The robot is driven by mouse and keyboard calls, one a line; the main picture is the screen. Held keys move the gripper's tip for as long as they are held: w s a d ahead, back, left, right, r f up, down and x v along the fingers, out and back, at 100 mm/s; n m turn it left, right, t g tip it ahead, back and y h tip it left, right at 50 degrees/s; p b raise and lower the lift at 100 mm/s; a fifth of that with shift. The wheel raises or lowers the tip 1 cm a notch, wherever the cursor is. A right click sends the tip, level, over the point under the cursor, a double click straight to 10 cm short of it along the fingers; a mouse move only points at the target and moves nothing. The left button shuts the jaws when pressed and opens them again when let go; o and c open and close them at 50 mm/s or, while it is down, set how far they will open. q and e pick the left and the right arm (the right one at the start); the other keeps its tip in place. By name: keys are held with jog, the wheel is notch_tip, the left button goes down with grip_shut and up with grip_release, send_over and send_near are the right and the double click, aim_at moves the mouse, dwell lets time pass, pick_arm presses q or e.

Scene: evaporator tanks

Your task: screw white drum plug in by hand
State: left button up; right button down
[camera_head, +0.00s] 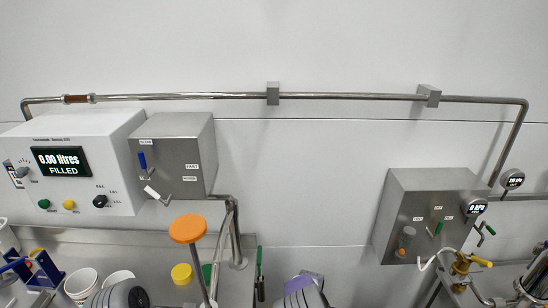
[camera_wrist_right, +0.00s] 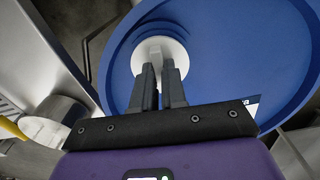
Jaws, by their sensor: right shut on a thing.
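The white drum plug (camera_wrist_right: 160,50) shows in the right wrist view as a round white disc over the blue drum top (camera_wrist_right: 235,60). Blue ridged rings lie around it near the drum's upper left part. My right gripper (camera_wrist_right: 160,70) is shut on the plug, with both dark fingers together at its near side. The fingers hide part of the plug, and I cannot tell how deep it sits in the drum. The plug and the drum do not show in the head view. My left gripper's jaws are not visible.
A metal cylinder (camera_wrist_right: 58,118) stands left of the drum in the wrist view. In the head view, a filler box (camera_head: 75,160) reads "0.00 litres FILLED". An orange disc on a post (camera_head: 188,228) rises in front of the steel bench. A steel control box (camera_head: 425,215) hangs right.

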jog(key=shift+r+m+p, duration=0.15)
jog(key=shift+m+p, duration=0.95)
jog(key=shift+m, duration=0.1)
jog(key=shift+m+p, duration=0.5)
jog(key=shift+p, duration=0.05)
jog(key=c, duration=1.1)
grip_release()
jog(key=shift+r+p, duration=2.3)
jog(key=shift+r, duration=0.6)
